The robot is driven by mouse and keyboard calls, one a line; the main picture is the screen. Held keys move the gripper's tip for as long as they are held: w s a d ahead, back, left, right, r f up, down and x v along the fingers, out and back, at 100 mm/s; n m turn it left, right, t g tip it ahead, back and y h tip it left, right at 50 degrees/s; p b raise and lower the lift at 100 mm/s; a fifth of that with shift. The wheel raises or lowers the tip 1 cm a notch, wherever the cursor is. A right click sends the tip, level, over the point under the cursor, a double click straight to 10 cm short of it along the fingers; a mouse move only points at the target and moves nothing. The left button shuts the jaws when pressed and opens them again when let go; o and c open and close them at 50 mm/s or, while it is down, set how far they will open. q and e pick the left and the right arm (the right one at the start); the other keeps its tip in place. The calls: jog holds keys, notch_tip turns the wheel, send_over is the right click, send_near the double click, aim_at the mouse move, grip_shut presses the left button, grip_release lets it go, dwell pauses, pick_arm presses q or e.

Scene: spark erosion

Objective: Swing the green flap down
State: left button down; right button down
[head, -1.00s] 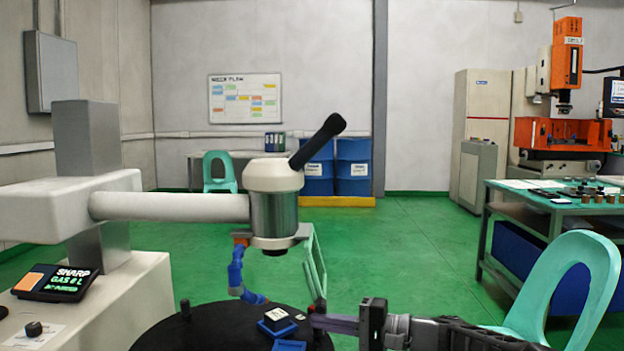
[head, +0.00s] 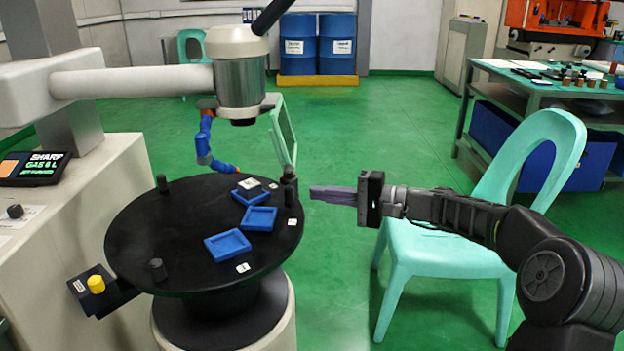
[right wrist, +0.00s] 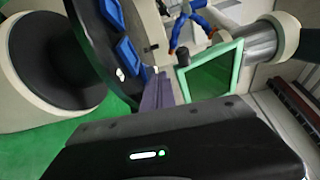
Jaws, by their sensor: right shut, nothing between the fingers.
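The green flap (head: 283,130) is a thin pale-green frame around a see-through pane, seen nearly edge-on in the head view. It stands steeply beside the steel cylinder (head: 240,83), above the far right edge of the black round table (head: 180,220). In the right wrist view the flap (right wrist: 210,75) shows face-on, beyond and right of my fingertips. My right gripper (head: 312,193) is shut and empty, pointing left, right of the table edge and apart from the flap. My left gripper is out of view.
Blue square trays (head: 228,246) and short black posts (head: 158,270) stand on the round table. A blue jointed hose (head: 204,140) hangs behind it. A mint chair (head: 440,250) stands behind my right arm. Green floor is clear beyond the flap.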

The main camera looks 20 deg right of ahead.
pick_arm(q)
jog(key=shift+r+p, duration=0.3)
pick_arm(e)
jog(key=s+d+f, duration=0.3)
jog(key=s+d, duration=0.1)
jog(key=shift+f, duration=0.35)
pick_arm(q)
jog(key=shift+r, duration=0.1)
pick_arm(e)
jog(key=shift+d+r, duration=0.1)
